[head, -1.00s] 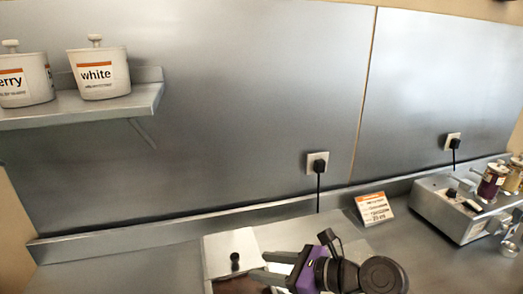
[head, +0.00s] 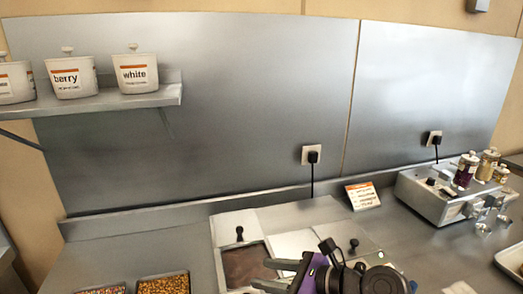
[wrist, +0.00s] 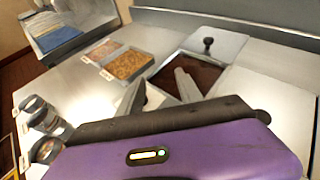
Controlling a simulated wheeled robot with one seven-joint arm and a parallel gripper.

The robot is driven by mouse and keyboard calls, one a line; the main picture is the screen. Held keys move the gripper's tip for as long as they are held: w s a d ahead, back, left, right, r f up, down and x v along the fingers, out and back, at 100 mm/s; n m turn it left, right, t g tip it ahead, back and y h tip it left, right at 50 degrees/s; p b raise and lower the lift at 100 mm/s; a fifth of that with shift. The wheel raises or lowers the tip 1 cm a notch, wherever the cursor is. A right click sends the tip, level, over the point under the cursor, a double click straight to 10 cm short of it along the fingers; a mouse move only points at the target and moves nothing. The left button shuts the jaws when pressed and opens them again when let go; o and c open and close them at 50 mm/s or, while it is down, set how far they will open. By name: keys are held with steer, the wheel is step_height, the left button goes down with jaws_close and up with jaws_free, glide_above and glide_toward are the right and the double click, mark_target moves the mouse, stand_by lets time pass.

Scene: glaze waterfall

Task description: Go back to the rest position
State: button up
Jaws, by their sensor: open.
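My gripper (head: 272,275) is low in the head view, with its two grey fingers pointing left near a well of dark brown glaze (head: 243,265). In the wrist view my gripper (wrist: 160,90) has its fingers spread apart with nothing between them. The dark well (wrist: 197,74) lies beyond the fingers there. A lid with a black knob (head: 240,234) sits at the back of the well. The purple body of my gripper fills the lower part of the wrist view.
Trays of toppings (head: 163,284) lie left of the well. A small sign (head: 362,196) stands by the wall. A metal machine with jars (head: 440,196) is at right. A shelf (head: 110,102) holds white tubs. Several round containers (wrist: 42,125) show at left in the wrist view.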

steer(key=shift+w+d+r+n+t, duration=0.2)
steer(key=shift+w+r+n+t, duration=0.1)
steer(key=shift+w+r+n, duration=0.1)
steer(key=w+d+r+n+t+h, duration=0.1)
steer(key=w+d+r+n+t, duration=0.2)
steer(key=d+f+n+t+h, duration=0.1)
steer(key=d, duration=0.1)
steer(key=s+d+n+t+h, duration=0.1)
steer(key=d+t+h, duration=0.1)
steer(key=s+d+f+n+t+h, duration=0.1)
steer(key=d+n, duration=0.1)
steer(key=shift+s+d+f+t, duration=0.2)
steer(key=shift+f+t, duration=0.1)
steer(key=shift+t, duration=0.1)
steer(key=s+d+f+n+t+h, duration=0.1)
steer(key=s+d+f+n+h, duration=0.2)
steer(key=s, duration=0.5)
steer(key=s+d+f+n+t+h, duration=0.1)
steer(key=s+d+n+t+h, duration=0.15)
steer(key=s+d+n, duration=0.45)
steer(key=s+a+n+g+h, duration=0.1)
steer(key=s+n+g, duration=0.3)
steer(key=s, duration=2.4)
steer(key=shift+s+a+f+n, duration=0.25)
steer(key=shift+f+n, duration=0.2)
steer(key=shift+n, duration=0.15)
